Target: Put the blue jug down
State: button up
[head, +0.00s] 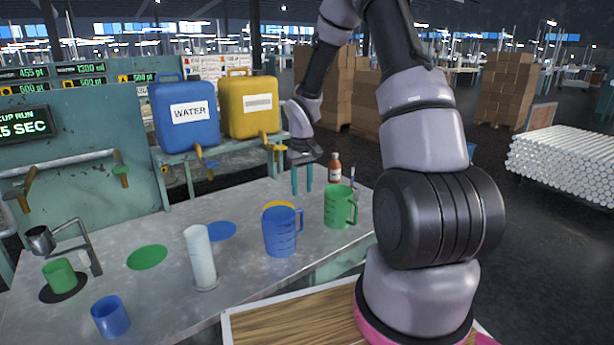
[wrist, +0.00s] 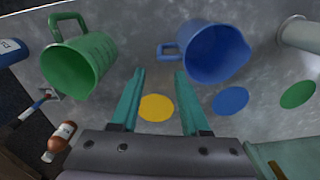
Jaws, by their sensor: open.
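The blue jug (head: 281,232) stands upright on the grey table, with its handle on the right in the head view. In the wrist view the blue jug (wrist: 215,52) stands beyond my fingertips, its handle toward the left. My gripper (head: 302,180) is open and empty, above the table behind the jug. In the wrist view my gripper (wrist: 158,72) has its two teal fingers apart, with the yellow disc (wrist: 156,107) showing between them. The jug is apart from the fingers.
A green jug (head: 339,206) stands right of the blue one, a brown bottle (head: 335,168) behind it. A white cylinder (head: 201,258) stands left. Blue disc (head: 220,231) and green disc (head: 147,257) lie bare. A blue cup (head: 110,316) and green cup (head: 60,276) are at left.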

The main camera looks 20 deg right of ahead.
jog(key=s+r+m+t, duration=0.15)
jog(key=s+r, duration=0.35)
jog(key=r, duration=0.6)
jog(key=s+r+m+t, duration=0.15)
jog(key=s+r, duration=0.25)
jog(key=r, duration=0.7)
jog(key=s+a+r+m+t+y, duration=0.1)
jog(key=s+r+t, duration=0.1)
jog(key=s+r, duration=0.3)
jog(key=s+a+r+m+t+y, duration=0.1)
jog(key=s+r, duration=0.4)
jog(key=s, duration=0.6)
jog(key=shift+a+r+t, duration=0.25)
jog(key=shift+r+t, duration=0.1)
jog(key=shift+t, duration=0.25)
jog(key=shift+a, duration=0.1)
